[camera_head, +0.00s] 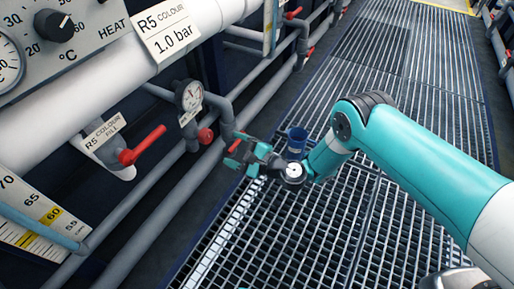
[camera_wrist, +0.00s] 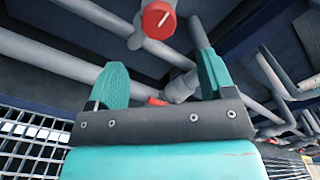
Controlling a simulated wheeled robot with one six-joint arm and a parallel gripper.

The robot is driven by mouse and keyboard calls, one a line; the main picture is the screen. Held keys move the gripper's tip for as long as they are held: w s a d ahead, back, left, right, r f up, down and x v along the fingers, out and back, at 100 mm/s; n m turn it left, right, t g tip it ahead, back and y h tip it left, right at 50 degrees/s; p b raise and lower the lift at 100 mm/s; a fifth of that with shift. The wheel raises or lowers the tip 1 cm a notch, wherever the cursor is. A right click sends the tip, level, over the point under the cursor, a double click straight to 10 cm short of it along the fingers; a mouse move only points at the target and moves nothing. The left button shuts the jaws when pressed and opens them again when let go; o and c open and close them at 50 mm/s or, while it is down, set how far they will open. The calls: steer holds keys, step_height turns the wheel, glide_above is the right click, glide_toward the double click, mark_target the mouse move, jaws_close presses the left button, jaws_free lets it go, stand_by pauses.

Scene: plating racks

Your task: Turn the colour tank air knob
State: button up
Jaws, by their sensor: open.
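A round red knob (camera_head: 205,135) sits on a grey pipe below a small pressure gauge (camera_head: 189,96) in the head view. A red knob with a pale pointer line also shows in the wrist view (camera_wrist: 158,19), at the top, beyond the fingertips. My gripper (camera_head: 233,148) is just right of the knob in the head view, apart from it. Its two teal fingers are spread and empty in the wrist view (camera_wrist: 159,60). A sign (camera_head: 172,33) above the gauge reads R5 COLOUR 1.0 bar.
A red lever (camera_head: 142,145) marked R5 COLOUR FILL is at left. Another red part (camera_wrist: 157,101) shows between the fingers in the wrist view. Grey pipes run along the wall. A blue bin (camera_head: 297,139) stands on the grated floor (camera_head: 330,230), which is otherwise open.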

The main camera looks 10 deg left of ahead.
steer(key=p+v, duration=0.7)
steer(key=p, duration=0.5)
steer(key=shift+s, duration=0.1)
